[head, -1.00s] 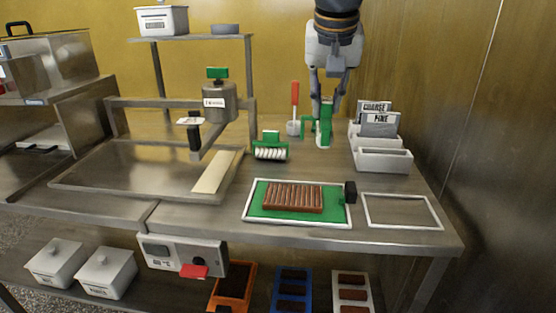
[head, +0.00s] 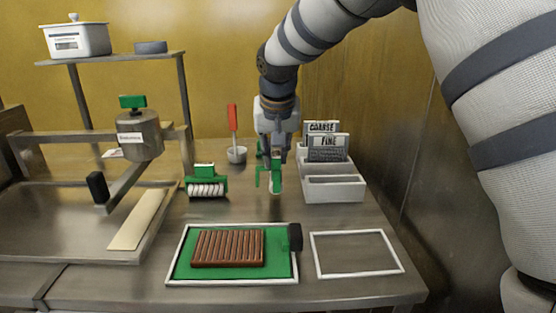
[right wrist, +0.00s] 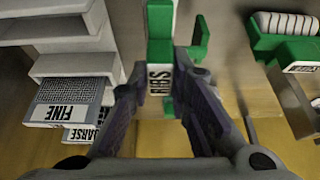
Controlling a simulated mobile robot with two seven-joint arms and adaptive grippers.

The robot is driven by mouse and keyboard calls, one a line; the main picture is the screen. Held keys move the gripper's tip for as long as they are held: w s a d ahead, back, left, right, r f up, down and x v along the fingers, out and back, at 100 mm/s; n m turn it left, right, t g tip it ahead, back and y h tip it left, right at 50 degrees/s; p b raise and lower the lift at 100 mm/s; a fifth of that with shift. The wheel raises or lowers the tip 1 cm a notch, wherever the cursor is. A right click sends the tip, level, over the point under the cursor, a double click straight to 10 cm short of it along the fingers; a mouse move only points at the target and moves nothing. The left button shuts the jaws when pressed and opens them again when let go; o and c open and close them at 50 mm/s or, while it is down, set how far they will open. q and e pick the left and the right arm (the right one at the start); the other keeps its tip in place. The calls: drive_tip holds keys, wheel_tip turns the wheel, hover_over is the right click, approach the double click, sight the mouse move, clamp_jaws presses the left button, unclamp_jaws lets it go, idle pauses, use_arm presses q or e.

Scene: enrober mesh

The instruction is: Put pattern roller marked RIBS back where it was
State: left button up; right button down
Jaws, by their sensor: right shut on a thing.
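The green pattern roller marked RIBS (head: 275,172) is held upright in my right gripper (head: 276,150), low over the back of the table. I cannot tell whether its lower end touches the table. In the right wrist view the fingers of the gripper (right wrist: 160,105) are closed on both sides of its RIBS label (right wrist: 159,79). A second green roller with a white ribbed cylinder (head: 206,187) stands to its left. It also shows at the upper right of the right wrist view (right wrist: 285,24). My left gripper is out of view.
A white rack (head: 334,190) with COARSE and FINE plates stands close on the right. A red-handled tool in a cup (head: 236,154) is behind left. In front lie a green mat (head: 282,268) with a brown ribbed slab and a white frame (head: 357,274). Bare table lies between.

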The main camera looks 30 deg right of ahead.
sight(277, 169)
wheel_tip(277, 169, down, 2)
drive_tip(key=shift+w+d+f, duration=0.1)
drive_tip(key=shift+f, duration=0.1)
drive_tip(key=shift+s, duration=0.2)
drive_tip(key=shift+s+r, duration=0.1)
drive_tip(key=shift+s, duration=0.1)
drive_tip(key=shift+w+f, duration=0.2)
drive_tip(key=shift+f, duration=0.2)
drive_tip(key=shift+s+f, duration=0.15)
drive_tip(key=shift+f, duration=0.25)
drive_tip(key=c, duration=1.5)
unclamp_jaws()
drive_tip(key=shift+f, duration=0.2)
drive_tip(key=shift+r, duration=0.15)
